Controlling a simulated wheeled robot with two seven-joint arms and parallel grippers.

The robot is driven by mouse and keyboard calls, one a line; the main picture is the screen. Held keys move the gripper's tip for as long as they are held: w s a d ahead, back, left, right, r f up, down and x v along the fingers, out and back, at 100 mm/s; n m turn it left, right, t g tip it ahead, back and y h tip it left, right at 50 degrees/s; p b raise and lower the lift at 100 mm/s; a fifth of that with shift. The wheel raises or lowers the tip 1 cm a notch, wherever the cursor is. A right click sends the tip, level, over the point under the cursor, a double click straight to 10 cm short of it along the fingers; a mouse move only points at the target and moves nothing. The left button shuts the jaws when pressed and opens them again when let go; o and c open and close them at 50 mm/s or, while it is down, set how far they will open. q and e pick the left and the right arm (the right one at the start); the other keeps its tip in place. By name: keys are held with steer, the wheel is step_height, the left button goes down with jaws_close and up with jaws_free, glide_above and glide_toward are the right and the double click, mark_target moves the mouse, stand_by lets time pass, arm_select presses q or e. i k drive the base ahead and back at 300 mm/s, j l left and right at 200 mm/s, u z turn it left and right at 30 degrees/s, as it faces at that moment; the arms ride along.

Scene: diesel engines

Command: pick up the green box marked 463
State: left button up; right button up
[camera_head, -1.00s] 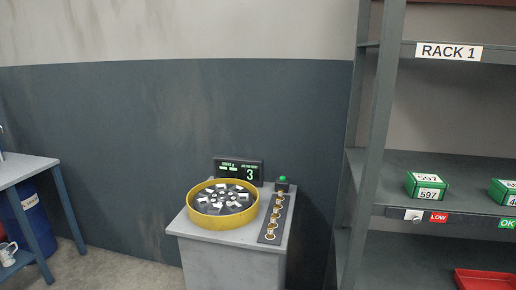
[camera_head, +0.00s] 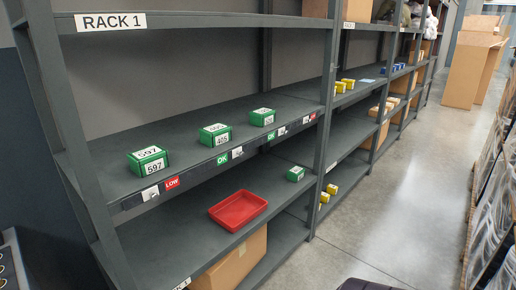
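Several green boxes with white labels are on rack 1. One marked 597 (camera_head: 148,161) sits at the left of the middle shelf (camera_head: 190,163). A second green box (camera_head: 215,135) stands to its right; its label starts with 4, but I cannot read it surely. A third green box (camera_head: 262,117) is farther right on the same shelf, its number too small to read. A fourth green box (camera_head: 296,174) stands on the shelf below, its number also unreadable. I cannot tell for sure which is 463. Neither gripper is in view.
A red tray (camera_head: 238,210) lies empty on the lower shelf, and a cardboard box (camera_head: 232,260) stands beneath. Yellow boxes (camera_head: 346,84) are on the rack farther along. The aisle floor (camera_head: 390,200) is clear; cardboard boxes (camera_head: 470,70) stand at its far end.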

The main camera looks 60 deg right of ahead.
mark_target(296, 173)
steer(key=i+l+z, duration=0.65)
steer(key=l+z, duration=0.2)
steer(key=l, duration=0.25)
steer(key=i+l+z, duration=0.2)
steer(key=l, duration=0.25)
steer(key=l+z, duration=0.2)
steer(key=l, duration=0.25)
